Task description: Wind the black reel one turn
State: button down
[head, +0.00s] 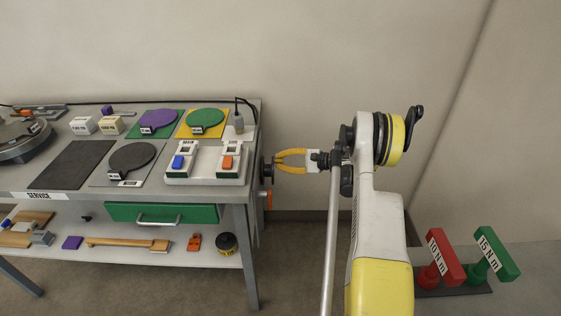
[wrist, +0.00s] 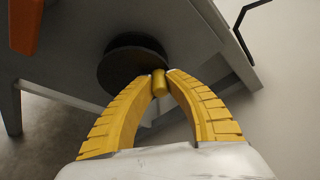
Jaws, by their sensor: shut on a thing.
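The black reel (head: 267,170) is mounted on the right end of the cart, below the level of the top; it also shows in the wrist view as a dark double disc (wrist: 130,65). A small yellow crank knob (wrist: 159,84) sticks out from the reel's face near its rim. My gripper (head: 279,161) reaches in from the right, its yellow fingers closed around the knob. In the wrist view the fingertips (wrist: 161,77) lie on either side of the knob. Part of the reel is hidden behind the fingers in the head view.
An orange part (head: 266,198) sits just below the reel on the cart's end and shows at the wrist view's top left (wrist: 25,25). The cart top (head: 70,188) carries coloured pads and a two-button panel (head: 205,163). Red (head: 445,260) and green (head: 495,255) torque handles stand at lower right.

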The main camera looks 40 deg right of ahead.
jog(key=n, duration=0.1)
jog(key=s+n+t, duration=0.1)
jog(key=shift+a+r+n+t, duration=0.15)
jog(key=shift+a+n+t, duration=0.15)
jog(key=shift+a+n, duration=0.1)
jog(key=n, duration=0.1)
jog(key=s+n+t, duration=0.1)
jog(key=n, duration=0.1)
jog(key=shift+a, duration=0.3)
jog(key=n, duration=0.2)
jog(key=s+n+t+y, duration=0.1)
jog(key=n, duration=0.1)
jog(key=a+n+t+y, duration=0.1)
jog(key=n, duration=0.2)
jog(key=shift+s+a+f, duration=0.1)
jog(key=shift+s+f, duration=0.15)
jog(key=shift+f, duration=0.15)
jog(key=shift+y, duration=0.3)
jog(key=c, duration=1.3)
grip_release()
jog(key=shift+a, duration=0.1)
jog(key=shift+s, duration=0.1)
jog(key=r+v, duration=0.2)
jog(key=v, duration=1)
jog(key=shift+s+d+r, duration=0.2)
jog(key=shift+s+d, duration=0.25)
jog(key=shift+s, duration=0.1)
